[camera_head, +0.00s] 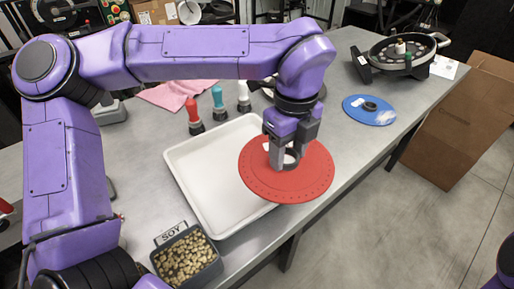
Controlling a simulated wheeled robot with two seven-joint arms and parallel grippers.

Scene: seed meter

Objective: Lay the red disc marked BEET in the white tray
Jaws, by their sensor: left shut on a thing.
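The red disc (312,178) is held by my left gripper (283,158), which is shut on the raised dark hub at its middle. The disc overlaps the right side of the white tray (205,180) in the picture, and part of it extends past the tray's right edge. I cannot tell whether the disc touches the tray. No BEET marking is readable; the gripper covers part of the disc's centre. The visible floor of the tray is empty. My right gripper is not in view; only a bit of purple arm shows at the lower right.
A blue disc (370,110) lies on the metal table right of the tray. A round seed meter (402,52) stands at the back right. A SOY seed box (187,259) sits in front.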

